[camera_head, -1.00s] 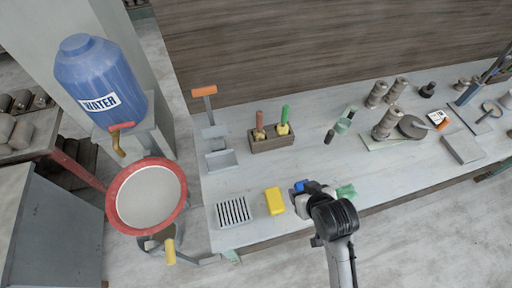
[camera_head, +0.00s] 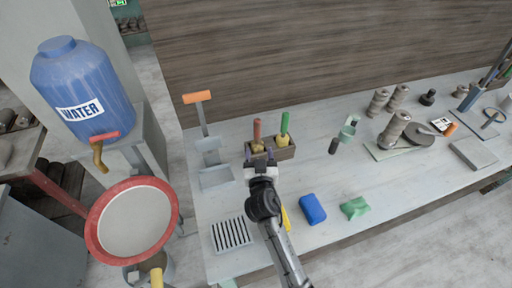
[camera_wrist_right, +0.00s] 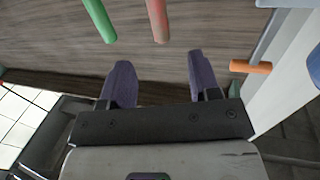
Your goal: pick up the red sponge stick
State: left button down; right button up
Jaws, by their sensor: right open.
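The red sponge stick (camera_head: 257,130) stands upright in a wooden holder (camera_head: 287,153), to the left of a green-handled stick (camera_head: 284,122). My right gripper (camera_head: 259,155) is in front of the holder's left part, at the red stick, and hides the stick's lower end in the head view. In the right wrist view my right gripper (camera_wrist_right: 159,68) is open with nothing between its fingers. The red handle (camera_wrist_right: 158,20) shows just beyond the finger gap there, and the green handle (camera_wrist_right: 100,20) is to its left. My left gripper is not in view.
A grey stand with an orange handle (camera_head: 197,97) is left of the holder. A blue sponge (camera_head: 312,208), a green sponge (camera_head: 355,208), a partly hidden yellow sponge (camera_head: 286,219) and a slotted tray (camera_head: 232,234) lie near the table's front edge. A green cup (camera_head: 348,129) stands to the right.

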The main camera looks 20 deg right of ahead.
aim_at(258, 130)
jog(key=x, duration=0.8)
jog(key=shift+d, duration=0.1)
jog(key=shift+b+x, duration=0.6)
jog(key=shift+x, duration=2.15)
